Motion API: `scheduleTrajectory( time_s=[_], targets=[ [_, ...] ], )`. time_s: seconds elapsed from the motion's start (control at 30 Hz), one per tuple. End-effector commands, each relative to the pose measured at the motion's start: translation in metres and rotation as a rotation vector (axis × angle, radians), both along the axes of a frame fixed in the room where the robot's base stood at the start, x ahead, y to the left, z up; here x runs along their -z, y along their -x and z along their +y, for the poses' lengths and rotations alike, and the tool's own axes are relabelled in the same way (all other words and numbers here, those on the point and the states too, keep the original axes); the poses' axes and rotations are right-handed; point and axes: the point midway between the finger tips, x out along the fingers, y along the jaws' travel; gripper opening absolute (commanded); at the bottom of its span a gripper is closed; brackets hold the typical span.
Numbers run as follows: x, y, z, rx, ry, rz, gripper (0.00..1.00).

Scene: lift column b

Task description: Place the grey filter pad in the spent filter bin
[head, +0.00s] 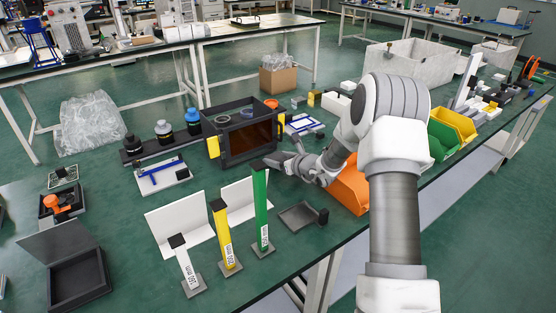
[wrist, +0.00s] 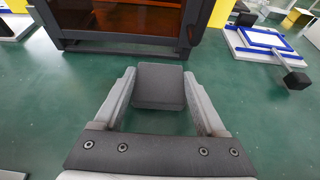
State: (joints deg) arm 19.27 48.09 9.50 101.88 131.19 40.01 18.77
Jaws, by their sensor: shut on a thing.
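My gripper (wrist: 158,80) is shut on the grey filter pad (wrist: 160,88), a small dark grey block between its two fingers in the wrist view. Green surface shows below the pad. In the head view my gripper (head: 290,163) is in front of the dark cabinet, behind the small grey tray; the pad is hard to make out there. No readable label marks the spent filter bin. Open bins in orange (head: 347,188), green (head: 441,142) and yellow (head: 453,122) stand to the right of my gripper, the orange one partly hidden by my arm.
The dark cabinet (head: 213,147) with a brown window is just beyond my gripper. Green (head: 261,208), yellow (head: 223,235) and white (head: 187,268) posts stand at the left front. A small grey tray (head: 294,220) and an open-lidded dark box (head: 80,282) lie nearer the front.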

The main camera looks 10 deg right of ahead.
Motion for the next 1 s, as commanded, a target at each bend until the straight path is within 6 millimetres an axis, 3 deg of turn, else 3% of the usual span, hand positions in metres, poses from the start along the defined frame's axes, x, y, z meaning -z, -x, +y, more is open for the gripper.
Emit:
scheduleTrajectory(
  time_s=[0.27,0.3,0.43,0.77,1.0],
  targets=[
    [0.004,0.0,0.0,0.0,0.0,-0.001,0.22],
    [0.002,0.0,0.0,0.0,0.0,-0.001,0.79],
    [0.002,0.0,0.0,0.0,0.0,0.0,1.0],
    [-0.003,0.0,0.0,0.0,0.0,-0.001,1.0],
    [-0.019,0.034,-0.015,0.003,0.001,0.001,1.0]
  ],
)
